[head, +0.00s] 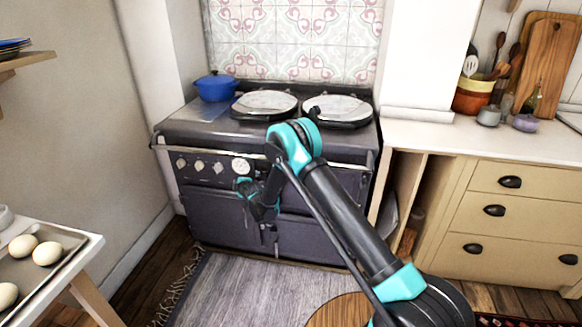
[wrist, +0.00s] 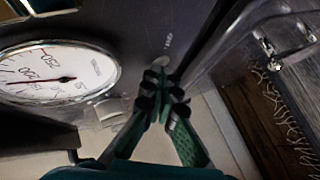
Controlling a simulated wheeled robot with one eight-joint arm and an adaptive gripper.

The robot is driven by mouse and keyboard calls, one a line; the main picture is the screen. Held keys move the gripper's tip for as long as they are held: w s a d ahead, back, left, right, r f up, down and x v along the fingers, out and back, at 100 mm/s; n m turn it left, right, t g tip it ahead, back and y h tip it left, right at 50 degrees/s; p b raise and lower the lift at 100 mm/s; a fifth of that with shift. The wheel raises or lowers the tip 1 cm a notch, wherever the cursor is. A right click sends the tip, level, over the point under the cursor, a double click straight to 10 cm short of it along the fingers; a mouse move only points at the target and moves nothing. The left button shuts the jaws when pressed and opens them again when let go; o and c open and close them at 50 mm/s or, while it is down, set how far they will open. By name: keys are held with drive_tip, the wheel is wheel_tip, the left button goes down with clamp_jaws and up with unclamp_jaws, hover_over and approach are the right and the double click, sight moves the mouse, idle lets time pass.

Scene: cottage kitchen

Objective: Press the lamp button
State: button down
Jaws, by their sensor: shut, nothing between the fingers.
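My gripper (wrist: 162,84) is shut and empty in the wrist view, its dark fingertips together. They point at the dark front panel of the range cooker (head: 220,198). Just beyond the tips is a small pale oval spot (wrist: 168,41) with tiny lettering beside it; I cannot tell if this is the lamp button. I cannot tell whether the tips touch the panel. A round white gauge (wrist: 62,72) lies left of the fingers; it also shows in the head view (head: 241,165). In the head view my arm hides part of the cooker front.
Several pale knobs (head: 199,167) line the panel left of the gauge. A metal rail (head: 215,145) runs along the cooker's front edge. A blue pot (head: 215,87) stands on top. A tray (head: 66,262) with eggs is at left. A grey rug (head: 225,290) covers the floor.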

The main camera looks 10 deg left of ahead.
idle(0.3)
drive_tip(key=shift+s, duration=0.4)
drive_tip(key=s, duration=0.6)
drive_tip(key=shift+a, duration=0.2)
idle(0.4)
